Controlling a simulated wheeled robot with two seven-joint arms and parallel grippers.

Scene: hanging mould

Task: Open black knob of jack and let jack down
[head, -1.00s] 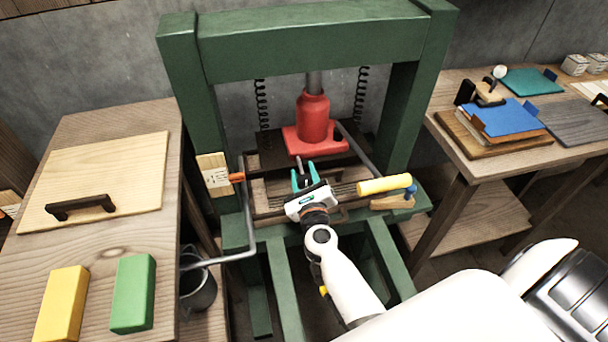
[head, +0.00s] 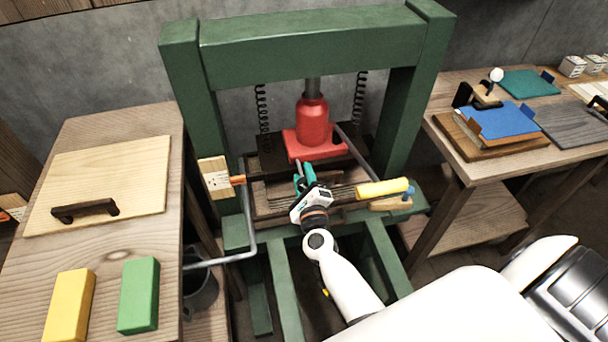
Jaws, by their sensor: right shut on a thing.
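The red jack (head: 313,125) stands upright in the green press frame (head: 300,50), with its grey ram above it. My right gripper (head: 305,172) is just in front of the jack's base, its teal fingers pointing at it. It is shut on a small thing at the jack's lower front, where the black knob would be. The fingers hide the knob, so I cannot make out its shape. The gripper is rolled to one side. My left gripper is not in view.
A bent grey bar (head: 247,225) runs along the frame's left side. A yellow-handled tool (head: 382,188) lies on the press's right front. A left table (head: 100,253) holds green and yellow blocks. A right table (head: 475,155) holds folders and boards.

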